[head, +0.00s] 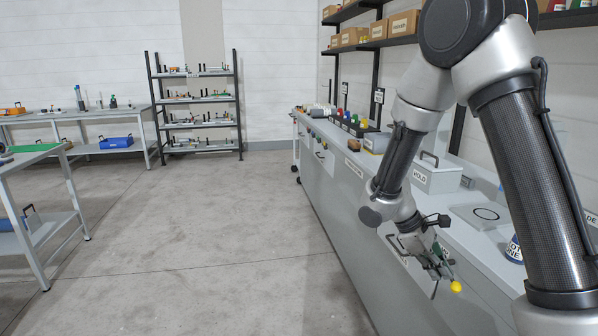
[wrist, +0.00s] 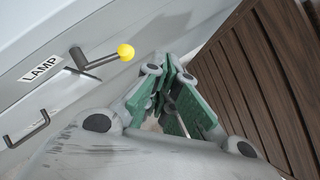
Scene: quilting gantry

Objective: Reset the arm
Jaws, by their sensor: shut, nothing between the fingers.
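My arm reaches down along the front of the grey counter (head: 345,205) at the right in the head view. My gripper (head: 440,268) is low by the counter's front face. In the wrist view my gripper (wrist: 172,75) shows green finger pads close together, shut with nothing held. A lever with a yellow ball knob (wrist: 126,52) sticks out from the pale front panel, to the left of the fingers and apart from them in the picture. A label reading LAMP (wrist: 42,68) is beside the lever. The yellow knob (head: 455,286) also shows in the head view, just below the gripper.
A dark handle (wrist: 26,129) juts from the panel in the wrist view. Brown slatted wood (wrist: 245,75) fills the right side there. A grey lidded box (head: 436,176) stands on the counter. Open floor (head: 200,230) lies to the left, with a workbench (head: 45,165) beyond.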

